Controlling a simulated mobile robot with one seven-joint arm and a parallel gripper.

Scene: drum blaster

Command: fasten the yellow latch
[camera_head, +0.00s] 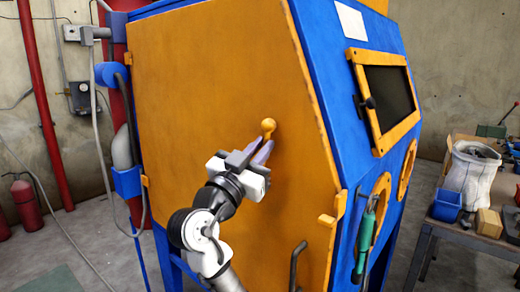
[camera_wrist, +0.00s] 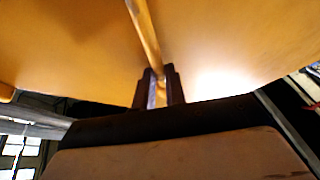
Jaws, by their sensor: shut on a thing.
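The yellow latch (camera_head: 268,126) is a small piece with a rounded end, standing out against the orange door (camera_head: 205,100) of the blue cabinet. My gripper (camera_head: 262,147) reaches up to it from below, its two fingers shut on its lower part. In the wrist view the latch (camera_wrist: 146,35) shows as a narrow yellow bar running down between the fingers of my gripper (camera_wrist: 157,84). The fingers hide part of it. I cannot tell how the latch meets the door behind them.
A yellow bracket (camera_head: 333,208) sits at the door's right edge. A dark bent handle (camera_head: 297,262) is low on the door. A green-handled tool (camera_head: 366,230) hangs on the cabinet's right side. A cluttered workbench (camera_head: 470,235) stands at right. Cables and a pipe run at left.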

